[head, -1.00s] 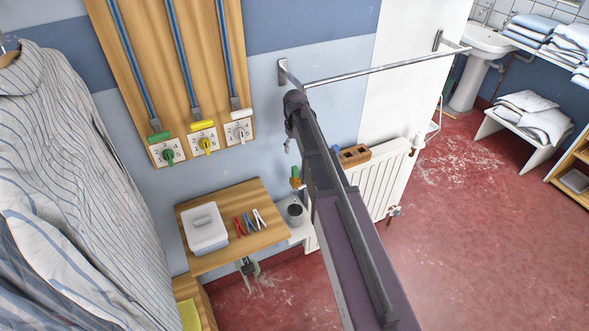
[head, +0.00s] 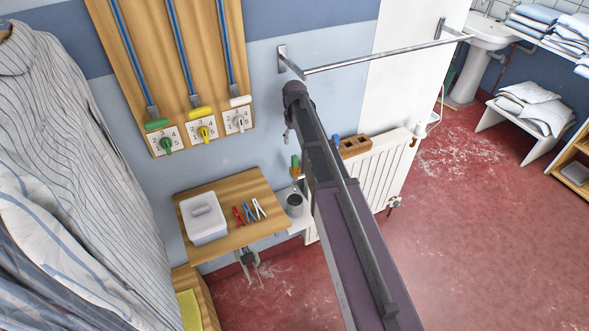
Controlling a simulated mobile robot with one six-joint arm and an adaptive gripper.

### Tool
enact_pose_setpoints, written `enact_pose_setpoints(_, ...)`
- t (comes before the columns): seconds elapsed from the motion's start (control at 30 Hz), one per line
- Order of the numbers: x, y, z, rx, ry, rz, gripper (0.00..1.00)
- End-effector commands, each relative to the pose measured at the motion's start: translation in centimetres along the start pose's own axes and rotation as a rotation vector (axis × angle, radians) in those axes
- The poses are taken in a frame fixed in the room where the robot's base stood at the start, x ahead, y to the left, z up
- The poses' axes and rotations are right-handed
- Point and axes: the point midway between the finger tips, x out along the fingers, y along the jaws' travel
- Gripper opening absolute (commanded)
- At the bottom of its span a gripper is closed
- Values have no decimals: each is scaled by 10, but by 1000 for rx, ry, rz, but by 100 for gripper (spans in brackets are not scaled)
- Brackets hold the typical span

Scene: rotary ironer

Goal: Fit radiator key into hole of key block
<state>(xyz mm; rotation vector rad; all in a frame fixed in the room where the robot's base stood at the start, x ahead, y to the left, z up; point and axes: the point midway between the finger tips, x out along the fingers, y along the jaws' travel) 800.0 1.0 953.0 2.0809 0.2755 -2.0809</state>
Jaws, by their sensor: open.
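The brown key block (head: 356,145) with dark holes in its face sits on top of the white radiator's left part. A small blue piece (head: 336,138) shows just left of the block, beside my arm; it may be the radiator key, but it is too small to tell. My arm reaches from the bottom right to the wall, left of the block. My gripper (head: 288,138) is mostly hidden at the arm's far end; only a small tip hangs below it. It is open, apart from the block, and I see nothing held in it.
A metal rail (head: 375,63) projects above the radiator (head: 378,175). A striped shirt (head: 75,150) fills the left.

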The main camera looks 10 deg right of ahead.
Motion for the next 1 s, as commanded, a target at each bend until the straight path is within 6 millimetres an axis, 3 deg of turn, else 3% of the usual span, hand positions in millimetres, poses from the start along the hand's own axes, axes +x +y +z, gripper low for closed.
enact_pose_setpoints(0.6,52,0,0,0,0,0,70)
enact_pose_setpoints(1.0,62,0,0,0,0,0,70)
